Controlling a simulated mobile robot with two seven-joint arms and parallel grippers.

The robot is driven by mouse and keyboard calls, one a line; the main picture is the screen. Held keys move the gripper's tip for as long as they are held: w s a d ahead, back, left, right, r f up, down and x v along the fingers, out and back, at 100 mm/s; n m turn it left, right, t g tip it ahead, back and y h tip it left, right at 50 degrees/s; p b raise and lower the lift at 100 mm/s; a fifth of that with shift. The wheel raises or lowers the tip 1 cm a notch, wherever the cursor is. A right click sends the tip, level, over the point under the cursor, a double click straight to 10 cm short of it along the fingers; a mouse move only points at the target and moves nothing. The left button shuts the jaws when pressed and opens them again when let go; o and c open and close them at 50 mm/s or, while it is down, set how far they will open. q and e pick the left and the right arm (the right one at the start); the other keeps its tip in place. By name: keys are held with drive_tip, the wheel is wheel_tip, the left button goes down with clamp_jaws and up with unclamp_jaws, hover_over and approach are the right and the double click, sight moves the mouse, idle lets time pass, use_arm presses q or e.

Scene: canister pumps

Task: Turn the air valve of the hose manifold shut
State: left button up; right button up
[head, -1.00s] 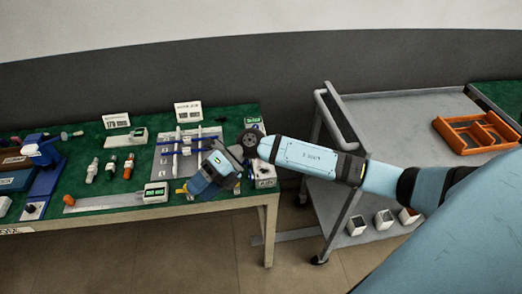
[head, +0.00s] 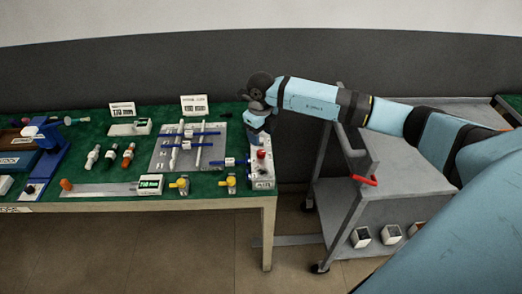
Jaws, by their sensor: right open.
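Two small yellow valve-like fittings, one on the left (head: 180,186) and one on the right (head: 229,183), stand at the bench's front edge. My right gripper (head: 256,122) is open at the bench's back right, above and behind a pale box with a red knob (head: 262,155). Its fingertips are hard to make out. My left gripper is not in view.
A ruler-like gauge (head: 105,189) with a green display lies along the bench front. Several small fittings (head: 110,157) stand left of the plate. A grey cart (head: 400,180) with a red handle stands right of the bench, with a floor gap between.

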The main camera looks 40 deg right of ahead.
sight(261, 151)
wheel_tip(261, 151, down, 8)
drive_tip(key=shift+f, duration=0.1)
drive_tip(key=shift+c, duration=0.2)
drive_tip(key=c, duration=0.9)
